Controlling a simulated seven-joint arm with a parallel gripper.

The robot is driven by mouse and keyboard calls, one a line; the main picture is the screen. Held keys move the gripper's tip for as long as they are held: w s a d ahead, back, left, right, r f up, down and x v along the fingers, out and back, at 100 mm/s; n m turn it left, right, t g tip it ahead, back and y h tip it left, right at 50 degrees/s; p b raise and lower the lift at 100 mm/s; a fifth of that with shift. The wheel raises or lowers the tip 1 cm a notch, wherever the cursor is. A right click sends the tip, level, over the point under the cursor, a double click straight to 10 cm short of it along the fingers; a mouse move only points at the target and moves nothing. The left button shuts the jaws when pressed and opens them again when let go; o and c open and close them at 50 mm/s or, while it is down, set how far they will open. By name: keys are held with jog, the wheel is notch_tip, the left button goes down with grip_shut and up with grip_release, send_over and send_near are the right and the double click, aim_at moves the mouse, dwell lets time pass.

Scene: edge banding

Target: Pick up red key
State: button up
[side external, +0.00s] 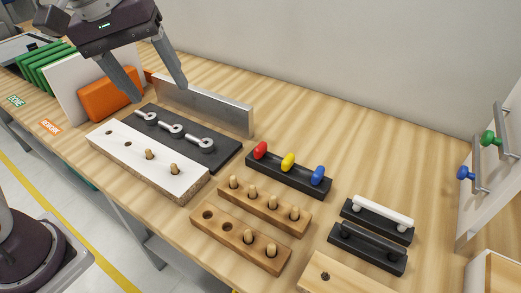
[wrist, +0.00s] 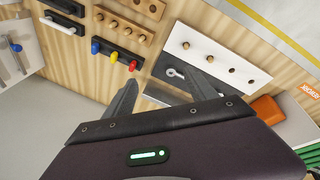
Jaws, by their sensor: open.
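The red key (side external: 261,149) stands at the left end of a black rack (side external: 288,178), beside a yellow key (side external: 288,161) and a blue key (side external: 318,175). My gripper (side external: 160,92) is open and empty. It is above the table, left of the rack, over the area of the black board with metal rings. In the wrist view my gripper (wrist: 163,77) has its two fingers spread apart. The lower part of the red key is hidden in the rack.
A black board with several metal rings (side external: 171,130), a white pegged board (side external: 125,153) and a grey metal plate (side external: 205,103) lie near my gripper. An orange block (side external: 108,100) is at left. Wooden peg racks (side external: 240,238) stand in front of the key rack.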

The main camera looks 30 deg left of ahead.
jog(key=w+d+f+n+g, duration=0.1)
jog(key=w+d+f+n, duration=0.15)
jog(key=w, duration=0.45)
jog(key=n+g+y, duration=0.1)
jog(key=n+g, duration=0.1)
jog(key=n, duration=0.6)
send_over(261, 145)
notch_tip(261, 145, down, 14)
notch_tip(261, 145, down, 7)
jog(key=shift+r, duration=0.2)
grip_shut()
notch_tip(261, 145, up, 10)
jog(key=shift+r, duration=0.1)
